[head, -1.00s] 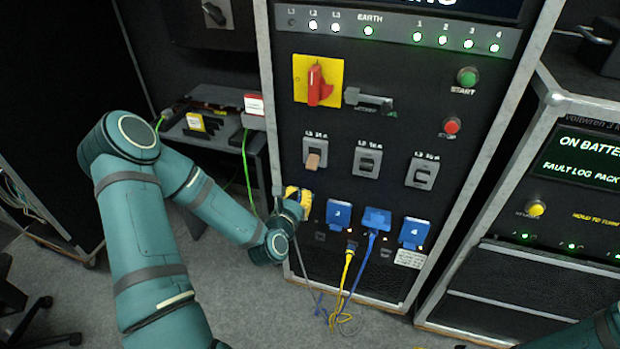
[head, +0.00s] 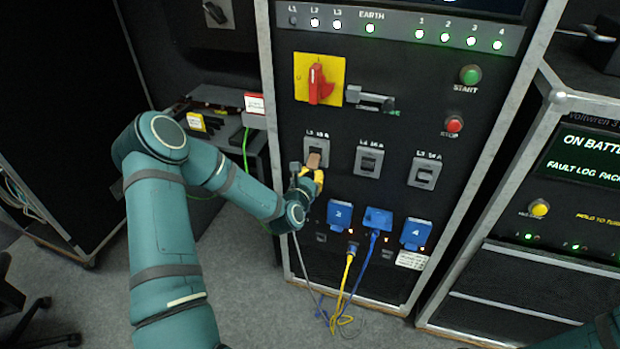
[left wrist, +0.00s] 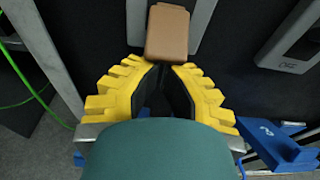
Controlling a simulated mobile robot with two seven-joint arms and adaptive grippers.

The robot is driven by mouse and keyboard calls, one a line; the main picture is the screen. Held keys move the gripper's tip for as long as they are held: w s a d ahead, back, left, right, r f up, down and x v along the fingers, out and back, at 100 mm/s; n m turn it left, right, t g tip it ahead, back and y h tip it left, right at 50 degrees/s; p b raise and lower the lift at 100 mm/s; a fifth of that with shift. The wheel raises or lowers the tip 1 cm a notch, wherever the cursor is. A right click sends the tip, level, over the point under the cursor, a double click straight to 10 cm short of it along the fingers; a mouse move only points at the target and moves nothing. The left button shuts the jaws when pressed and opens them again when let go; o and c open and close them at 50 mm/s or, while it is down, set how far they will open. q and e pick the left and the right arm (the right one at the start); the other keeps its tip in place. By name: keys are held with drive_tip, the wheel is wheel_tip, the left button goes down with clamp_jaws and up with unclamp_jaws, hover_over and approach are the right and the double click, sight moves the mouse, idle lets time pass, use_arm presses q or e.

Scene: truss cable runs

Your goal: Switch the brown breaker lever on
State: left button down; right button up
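The brown breaker lever (head: 313,161) sticks out from the lower part of the leftmost breaker plate (head: 317,144) and points down. In the left wrist view the lever (left wrist: 167,32) is a tan block just beyond the fingertips. My left gripper (head: 313,178) is directly below the lever in the head view. Its yellow fingers (left wrist: 160,67) look closed together, with nothing seen between them. The tips are very close under the lever's lower end; I cannot tell whether they touch. My right gripper is not in view.
Blue sockets (head: 340,214) with yellow and blue cables (head: 346,285) sit below. A red rotary switch (head: 320,84) is above. A green cable (head: 246,160) hangs at the left.

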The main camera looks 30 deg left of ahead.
sight(312, 168)
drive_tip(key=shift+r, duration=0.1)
use_arm(q)
drive_tip(key=r+g+p, duration=0.1)
drive_tip(key=g+p, duration=0.1)
drive_tip(key=p, duration=0.2)
drive_tip(key=s+r+g+h+p, duration=0.1)
drive_tip(key=r+g+p, duration=0.1)
drive_tip(key=p, duration=0.2)
drive_tip(key=s+r+g+p, duration=0.1)
drive_tip(key=g+p, duration=0.1)
drive_tip(key=p, duration=0.3)
drive_tip(key=shift+d+r+g+h, duration=0.25)
drive_tip(key=shift+g+h, duration=0.05)
drive_tip(key=shift+g, duration=0.1)
drive_tip(key=shift+r+g, duration=0.2)
drive_tip(key=shift+g, duration=0.2)
drive_tip(key=shift+s+p, duration=0.1)
drive_tip(key=shift+p, duration=0.25)
drive_tip(key=shift+r, duration=0.3)
drive_tip(key=shift+f, duration=0.1)
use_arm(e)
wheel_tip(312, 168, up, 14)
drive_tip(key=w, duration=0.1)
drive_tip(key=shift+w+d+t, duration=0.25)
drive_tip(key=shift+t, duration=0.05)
